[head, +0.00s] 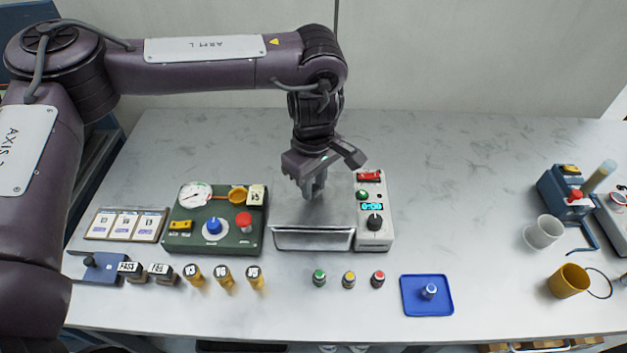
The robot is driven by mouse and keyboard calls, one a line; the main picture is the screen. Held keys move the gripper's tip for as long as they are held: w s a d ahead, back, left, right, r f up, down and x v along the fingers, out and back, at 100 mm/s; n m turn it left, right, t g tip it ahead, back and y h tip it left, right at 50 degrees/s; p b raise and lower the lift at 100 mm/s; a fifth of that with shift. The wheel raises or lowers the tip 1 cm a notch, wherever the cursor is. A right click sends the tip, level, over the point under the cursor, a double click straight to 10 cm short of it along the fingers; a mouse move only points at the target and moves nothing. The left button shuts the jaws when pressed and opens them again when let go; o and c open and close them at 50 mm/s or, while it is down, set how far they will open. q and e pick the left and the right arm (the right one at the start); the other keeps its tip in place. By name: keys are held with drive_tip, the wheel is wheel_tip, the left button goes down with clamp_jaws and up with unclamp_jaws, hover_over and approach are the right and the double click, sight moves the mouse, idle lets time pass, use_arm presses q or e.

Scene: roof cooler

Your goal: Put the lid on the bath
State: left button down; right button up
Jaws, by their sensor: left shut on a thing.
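The bath is a steel box (312,241) near the middle of the bench, joined to a pale control unit (374,236) on its right. A flat grey lid (335,212) lies level over the bath's opening. My left gripper (312,190) comes down from above and is shut on the lid near its middle; the jaws hide the part they grip. I cannot tell whether the lid rests fully on the rim or sits slightly above it. My right gripper is not in view.
A green panel (190,240) with a gauge and knobs stands left of the bath. Several capped vials stand in front, with a blue tray (411,307) at front right. A white cup (543,232) and an amber cup (568,281) are farther right.

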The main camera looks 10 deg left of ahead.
sight(314, 188)
use_arm(q)
drive_tip(key=shift+f, duration=0.3)
drive_tip(key=c, duration=1.2)
unclamp_jaws()
drive_tip(key=shift+r, duration=0.55)
wheel_tip(314, 188, up, 12)
